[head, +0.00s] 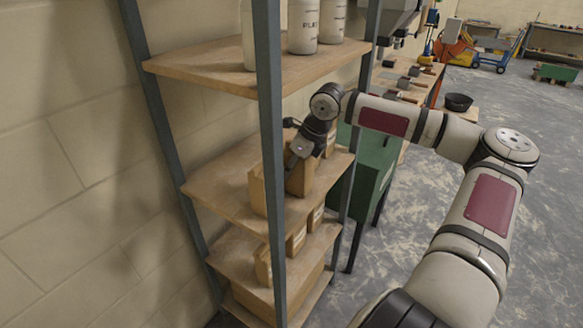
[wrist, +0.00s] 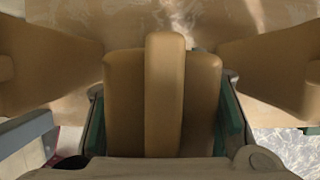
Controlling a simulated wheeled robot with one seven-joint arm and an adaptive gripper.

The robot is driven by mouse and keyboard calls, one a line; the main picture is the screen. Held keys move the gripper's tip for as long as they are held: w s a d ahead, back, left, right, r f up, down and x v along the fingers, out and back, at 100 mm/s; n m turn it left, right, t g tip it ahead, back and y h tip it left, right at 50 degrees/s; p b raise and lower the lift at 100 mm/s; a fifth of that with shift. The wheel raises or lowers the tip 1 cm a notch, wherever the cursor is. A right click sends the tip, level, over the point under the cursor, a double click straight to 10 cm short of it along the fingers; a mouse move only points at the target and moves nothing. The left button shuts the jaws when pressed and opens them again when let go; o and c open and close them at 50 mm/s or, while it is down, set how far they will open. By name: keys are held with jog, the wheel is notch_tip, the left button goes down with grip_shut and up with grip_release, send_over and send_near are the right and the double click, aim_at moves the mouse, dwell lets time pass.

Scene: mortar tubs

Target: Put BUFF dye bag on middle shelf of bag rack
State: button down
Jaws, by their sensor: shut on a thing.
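My gripper (head: 301,160) is shut on a tan paper bag (head: 300,179) at the middle shelf (head: 222,195) of the bag rack (head: 271,130). In the wrist view the held bag (wrist: 165,90) sits between the green-lined fingers, its raised middle fold toward the camera. Its label is not visible, so I cannot read BUFF on it. The bag is upright and over the shelf board. Whether its base touches the board is hard to tell. A second tan bag (head: 257,190) stands to its left, partly behind the rack's front post.
White labelled tubs (head: 303,27) stand on the top shelf. More tan bags (head: 296,240) stand on the shelf below. In the wrist view, large tan shapes (wrist: 45,60) flank the held bag closely on both sides. A green cabinet (head: 372,175) stands right of the rack.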

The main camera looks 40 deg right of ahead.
jog(key=c, duration=0.8)
grip_release()
jog(key=shift+o, duration=0.2)
jog(key=shift+s+r+b, duration=0.1)
jog(key=shift+r+b, duration=0.35)
jog(key=shift+b, duration=0.05)
jog(key=s+d+b, duration=0.4)
jog(key=s+b, duration=0.5)
jog(key=s, duration=0.2)
jog(key=shift+s+d+b, duration=0.15)
jog(key=shift+s+b, duration=0.1)
jog(key=shift+b, duration=0.15)
jog(key=shift+r, duration=0.15)
